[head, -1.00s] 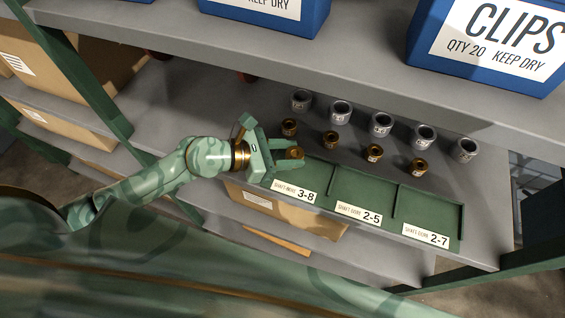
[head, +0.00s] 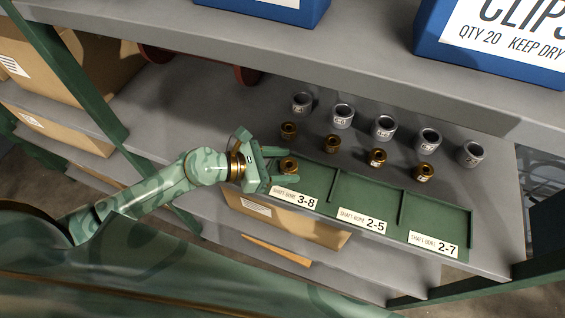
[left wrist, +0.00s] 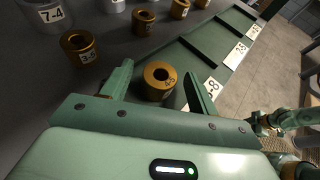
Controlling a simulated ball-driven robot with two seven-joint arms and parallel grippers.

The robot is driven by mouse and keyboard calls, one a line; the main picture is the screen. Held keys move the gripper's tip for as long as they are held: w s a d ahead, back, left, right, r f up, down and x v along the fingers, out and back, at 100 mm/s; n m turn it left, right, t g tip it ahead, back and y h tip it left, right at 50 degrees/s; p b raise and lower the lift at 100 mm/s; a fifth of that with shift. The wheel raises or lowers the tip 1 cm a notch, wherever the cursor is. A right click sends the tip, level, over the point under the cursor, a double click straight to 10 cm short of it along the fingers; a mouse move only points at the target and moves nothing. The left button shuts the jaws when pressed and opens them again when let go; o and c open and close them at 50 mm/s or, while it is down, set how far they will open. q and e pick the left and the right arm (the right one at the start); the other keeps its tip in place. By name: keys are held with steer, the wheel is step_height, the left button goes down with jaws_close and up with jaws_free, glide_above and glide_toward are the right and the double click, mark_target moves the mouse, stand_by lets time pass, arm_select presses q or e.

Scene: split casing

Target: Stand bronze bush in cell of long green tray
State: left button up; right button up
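The long green tray (head: 436,205) lies along the shelf's front edge, with three cells labelled 3-8, 2-5 and 2-7. A bronze bush (head: 289,166) stands upright at the tray's left cell, labelled 3-8. In the left wrist view this bush (left wrist: 160,80) shows its bore facing up and a small mark I cannot read. My left gripper (head: 270,167) is open at the tray's left end. In the left wrist view its fingers (left wrist: 159,74) are spread either side of the bush, with gaps on both sides.
Several other bronze bushes (head: 377,157) stand on the shelf behind the tray, with a row of grey sleeves (head: 384,127) behind them. The middle and right cells are empty. Blue boxes (head: 500,40) stand on the shelf above, whose edge overhangs the back.

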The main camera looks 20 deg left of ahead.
arm_select(q)
steer(key=shift+r, duration=0.2)
steer(key=v, duration=0.3)
steer(key=b+v, duration=0.1)
steer(key=v, duration=0.7)
steer(key=shift+s+f, duration=0.2)
steer(key=shift+f, duration=0.05)
steer(key=shift+s+a+r, duration=0.2)
steer(key=shift+a+r, duration=0.1)
